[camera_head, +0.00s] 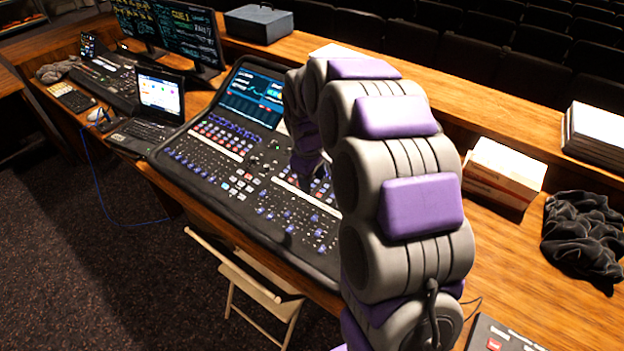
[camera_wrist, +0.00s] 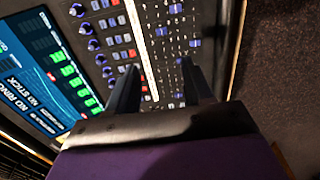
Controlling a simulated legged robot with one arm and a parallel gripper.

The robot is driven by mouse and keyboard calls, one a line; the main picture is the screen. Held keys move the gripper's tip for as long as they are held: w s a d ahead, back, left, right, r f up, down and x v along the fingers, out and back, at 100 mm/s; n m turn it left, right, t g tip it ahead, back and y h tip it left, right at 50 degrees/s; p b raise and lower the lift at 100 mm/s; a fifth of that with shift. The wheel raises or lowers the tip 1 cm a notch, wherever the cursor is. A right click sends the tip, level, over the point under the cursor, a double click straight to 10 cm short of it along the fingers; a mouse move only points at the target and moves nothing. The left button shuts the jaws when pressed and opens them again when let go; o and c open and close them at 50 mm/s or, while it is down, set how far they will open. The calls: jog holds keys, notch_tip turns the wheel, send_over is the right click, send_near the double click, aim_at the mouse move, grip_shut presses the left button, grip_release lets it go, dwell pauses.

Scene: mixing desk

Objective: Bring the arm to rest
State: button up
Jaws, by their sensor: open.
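My arm, grey with purple pads, rises from the lower right in the head view and curves over the mixing desk (camera_head: 215,150). Its far end points down over the right part of the desk, mostly hidden behind the nearer links. In the wrist view my gripper (camera_wrist: 158,85) shows two dark fingers set apart, with nothing between them. Beyond the fingers lie the knobs and faders of the mixing desk (camera_wrist: 165,45). Its lit screen (camera_wrist: 45,75) is at the left. I cannot tell the exact gap between the fingertips and the desk.
A laptop (camera_head: 157,100) and monitors (camera_head: 185,35) stand left of the desk. A white box (camera_head: 503,172), a dark cloth (camera_head: 583,238) and a stack of papers (camera_head: 597,132) lie at the right. A folding chair (camera_head: 255,285) stands in front. Dark carpet (camera_head: 90,260) is open at lower left.

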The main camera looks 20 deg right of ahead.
jog(key=s+a+r+m, duration=0.1)
jog(key=s+r+m, duration=0.1)
jog(key=s, duration=1)
jog(key=s+a+r+m+g, duration=0.1)
jog(key=s+a+r+m, duration=0.1)
jog(key=s, duration=1)
jog(key=s+a+r+m+g+y, duration=0.1)
jog(key=s+a+r+m, duration=0.1)
jog(key=s, duration=1.1)
jog(key=shift+r+m, duration=0.3)
jog(key=shift+m, duration=0.3)
